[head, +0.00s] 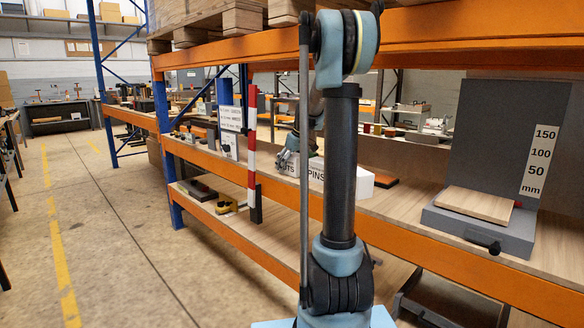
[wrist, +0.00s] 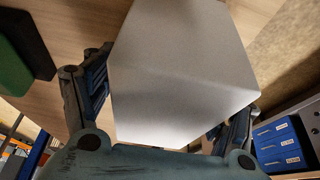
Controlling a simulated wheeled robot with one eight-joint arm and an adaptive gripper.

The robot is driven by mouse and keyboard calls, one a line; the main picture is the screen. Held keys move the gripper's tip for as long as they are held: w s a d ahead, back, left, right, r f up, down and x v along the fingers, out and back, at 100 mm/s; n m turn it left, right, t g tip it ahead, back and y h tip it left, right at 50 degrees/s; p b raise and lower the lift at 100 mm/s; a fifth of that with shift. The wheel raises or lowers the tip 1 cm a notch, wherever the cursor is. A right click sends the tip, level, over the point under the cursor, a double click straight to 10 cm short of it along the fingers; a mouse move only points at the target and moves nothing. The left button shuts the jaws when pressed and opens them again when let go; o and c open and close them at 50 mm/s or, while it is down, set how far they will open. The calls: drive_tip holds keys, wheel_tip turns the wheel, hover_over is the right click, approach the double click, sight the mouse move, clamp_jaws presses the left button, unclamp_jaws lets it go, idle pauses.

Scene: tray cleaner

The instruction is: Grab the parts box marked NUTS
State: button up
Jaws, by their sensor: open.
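The white NUTS box (head: 290,169) stands on the rack's wooden shelf in the head view; only "UTS" of its marking shows. The white PINS box (head: 316,173) is just to its right, partly hidden by my arm. My gripper (head: 287,157) is at the NUTS box, its fingers open. In the wrist view a white box (wrist: 180,70) fills the space between the open fingers of my gripper (wrist: 155,105). No lettering shows on that box there, and I cannot tell whether the fingers touch it.
An orange beam (head: 440,255) runs along the shelf front. A red and white post (head: 252,135) and a sign (head: 231,118) stand left of the boxes. A grey height gauge (head: 480,228) is at right. Blue bins (wrist: 280,145) show in the wrist view. The aisle floor is clear.

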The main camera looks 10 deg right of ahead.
drive_tip(key=c, duration=1.4)
